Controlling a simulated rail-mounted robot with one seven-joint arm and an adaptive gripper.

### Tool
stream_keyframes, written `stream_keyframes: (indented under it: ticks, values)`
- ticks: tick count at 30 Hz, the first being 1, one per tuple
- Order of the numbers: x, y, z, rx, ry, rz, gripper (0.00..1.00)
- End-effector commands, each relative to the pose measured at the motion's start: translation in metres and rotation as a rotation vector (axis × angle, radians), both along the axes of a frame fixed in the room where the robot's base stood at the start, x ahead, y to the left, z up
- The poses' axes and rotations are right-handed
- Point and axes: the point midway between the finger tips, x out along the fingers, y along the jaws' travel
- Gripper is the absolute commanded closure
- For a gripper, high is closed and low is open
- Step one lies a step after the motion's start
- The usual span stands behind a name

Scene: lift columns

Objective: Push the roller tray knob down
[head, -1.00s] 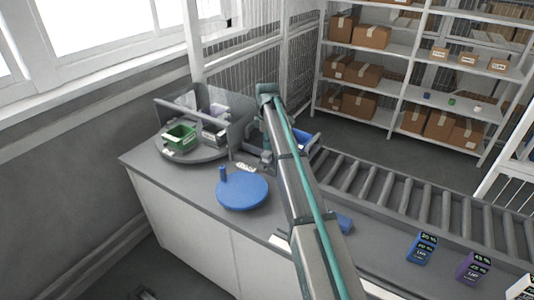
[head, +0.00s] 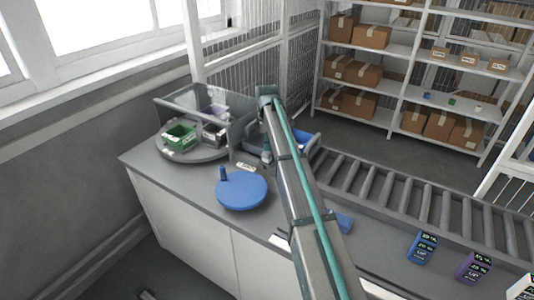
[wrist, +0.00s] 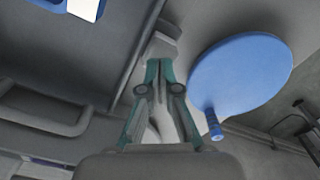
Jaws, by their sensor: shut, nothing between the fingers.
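My gripper (wrist: 159,68) is shut and empty in the wrist view. Its teal fingers meet close to a pale grey block (wrist: 160,47); I cannot tell whether they touch it. In the head view my gripper (head: 266,154) hangs down beside my arm, over the counter's back edge, right of the blue disc. I cannot make out the roller tray knob for certain; my arm hides part of the area by the rollers. A blue bin (head: 302,141) shows just right of my arm, near the roller conveyor (head: 375,182).
A blue disc (head: 243,192) with an upright peg (head: 222,173) lies on the counter (head: 180,190). A turntable (head: 190,155) with a green bin (head: 180,136) stands behind it. Blue (head: 421,248) and purple (head: 473,266) boxes stand at the right.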

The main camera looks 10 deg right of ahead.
Motion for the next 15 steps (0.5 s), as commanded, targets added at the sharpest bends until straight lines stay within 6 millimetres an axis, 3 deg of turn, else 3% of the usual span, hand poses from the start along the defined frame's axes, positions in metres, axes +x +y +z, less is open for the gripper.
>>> stream_keyframes:
  ticks: [15]
  values:
    - [0.0, 0.0, -0.014, 0.0, 0.0, 0.0, 1.0]
